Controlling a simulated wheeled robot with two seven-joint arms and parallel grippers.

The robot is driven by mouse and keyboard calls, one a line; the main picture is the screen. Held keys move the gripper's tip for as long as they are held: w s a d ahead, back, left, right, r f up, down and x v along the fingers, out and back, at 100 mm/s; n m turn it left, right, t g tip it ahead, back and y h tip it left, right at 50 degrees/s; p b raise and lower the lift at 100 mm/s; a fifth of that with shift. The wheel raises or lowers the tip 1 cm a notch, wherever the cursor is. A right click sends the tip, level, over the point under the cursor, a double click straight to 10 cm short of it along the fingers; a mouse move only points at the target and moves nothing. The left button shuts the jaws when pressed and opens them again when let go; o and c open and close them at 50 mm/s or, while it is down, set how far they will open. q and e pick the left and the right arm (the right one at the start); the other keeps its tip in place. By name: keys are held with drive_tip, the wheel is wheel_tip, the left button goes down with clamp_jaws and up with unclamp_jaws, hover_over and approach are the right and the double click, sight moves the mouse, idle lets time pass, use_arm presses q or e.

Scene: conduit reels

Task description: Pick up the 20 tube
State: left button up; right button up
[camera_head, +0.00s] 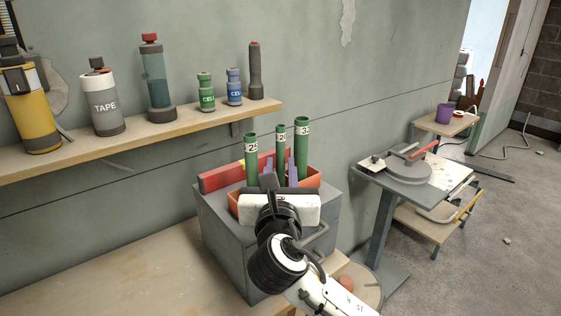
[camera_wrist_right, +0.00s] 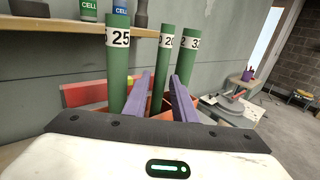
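The 20 tube (camera_head: 280,150) is a green upright tube with a white label, the middle one of three standing in an orange bin (camera_head: 312,181). The 25 tube (camera_head: 251,160) stands left of it and the 32 tube (camera_head: 301,150) right of it. My right gripper (camera_head: 280,174) is at the near side of the bin, its purple fingers apart. In the right wrist view, the 20 tube (camera_wrist_right: 163,52) shows beyond and between the fingertips (camera_wrist_right: 163,80), with no visible grip on it. Its lower part is hidden. My left gripper is out of view.
The bin rests on a grey cabinet (camera_head: 225,245), beside a red object (camera_head: 214,179). A wall shelf (camera_head: 150,133) with bottles and a torch (camera_head: 255,75) runs above left. A stand with a round tool (camera_head: 404,170) is to the right. Floor farther right is mostly clear.

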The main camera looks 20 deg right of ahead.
drive_tip(key=shift+x, duration=1.2)
drive_tip(key=shift+w, duration=0.2)
clamp_jaws()
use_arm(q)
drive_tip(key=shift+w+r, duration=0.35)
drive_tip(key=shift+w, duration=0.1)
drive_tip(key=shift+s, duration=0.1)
